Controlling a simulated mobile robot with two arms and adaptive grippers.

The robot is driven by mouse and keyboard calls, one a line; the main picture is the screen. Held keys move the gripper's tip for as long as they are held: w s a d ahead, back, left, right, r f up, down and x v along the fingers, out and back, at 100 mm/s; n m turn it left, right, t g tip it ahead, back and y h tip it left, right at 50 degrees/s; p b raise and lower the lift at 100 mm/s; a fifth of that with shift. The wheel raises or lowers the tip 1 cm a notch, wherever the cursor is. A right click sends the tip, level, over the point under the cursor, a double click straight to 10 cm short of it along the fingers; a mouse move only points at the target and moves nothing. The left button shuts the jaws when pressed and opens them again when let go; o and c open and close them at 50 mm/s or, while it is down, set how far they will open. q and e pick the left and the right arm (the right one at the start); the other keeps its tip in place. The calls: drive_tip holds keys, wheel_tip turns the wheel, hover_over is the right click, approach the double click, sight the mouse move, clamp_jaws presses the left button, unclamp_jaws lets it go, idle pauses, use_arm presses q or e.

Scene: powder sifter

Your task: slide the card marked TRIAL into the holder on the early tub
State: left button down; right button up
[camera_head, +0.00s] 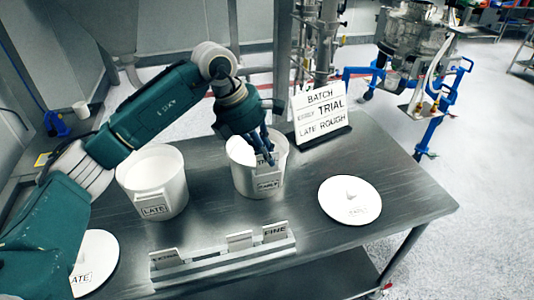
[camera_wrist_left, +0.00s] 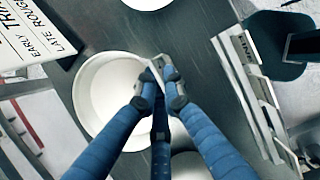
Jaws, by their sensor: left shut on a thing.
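The early tub (camera_head: 243,178) is a white tub in the middle of the table, with a holder marked EARLY (camera_head: 268,184) on its front. My left gripper (camera_head: 268,158) is shut on a small white card (camera_head: 262,160), at the tub's front rim just above the holder. Only the start of its print, like "TR", shows; the fingers hide the rest. In the left wrist view the card (camera_wrist_left: 157,68) is seen nearly edge-on between the fingertips, beside the rim of the tub (camera_wrist_left: 84,92). I cannot tell whether it is inside the holder. My right gripper is not in view.
A white tub marked LATE (camera_head: 172,190) stands left of the early tub. A rack (camera_head: 225,262) with cards, one marked FINE (camera_head: 275,231), lies in front. White lids lie right (camera_head: 350,190) and front left (camera_head: 100,250). A sign (camera_head: 320,112) reading EARLY TRIAL, LATE ROUGH stands behind.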

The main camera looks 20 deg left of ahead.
use_arm(q)
drive_tip(key=shift+f+b, duration=0.4)
drive_tip(key=shift+f, duration=0.15)
drive_tip(key=c, duration=1.8)
unclamp_jaws()
